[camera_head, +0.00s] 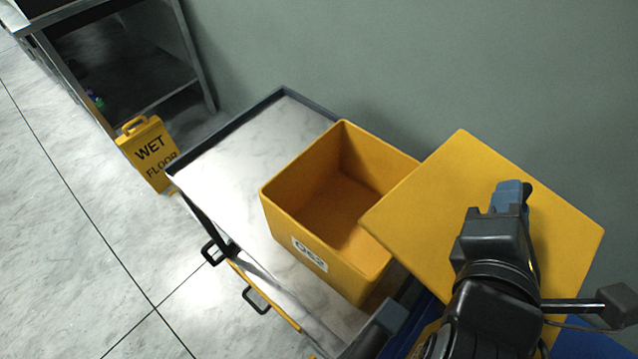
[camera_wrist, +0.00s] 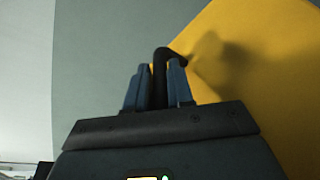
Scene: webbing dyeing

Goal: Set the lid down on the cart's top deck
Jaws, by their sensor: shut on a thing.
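The lid (camera_head: 440,205) is a flat yellow square panel, held tilted above the right part of the cart. In the head view it overlaps the right corner of the yellow bin. The lid also fills the right of the wrist view (camera_wrist: 275,70). My gripper (camera_head: 510,195) is shut on the lid's dark handle (camera_wrist: 162,75), with the blue fingers on both sides of it. The cart's top deck (camera_head: 235,165) is a pale metal surface with a dark raised rim. Its left part is bare; the lid and my arm hide its right end.
An open, empty-looking yellow bin (camera_head: 315,240) with a white label stands on the deck. A grey wall runs behind the cart. A yellow wet floor sign (camera_head: 148,152) stands left of the cart, near a metal table (camera_head: 150,60). The floor at left is clear.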

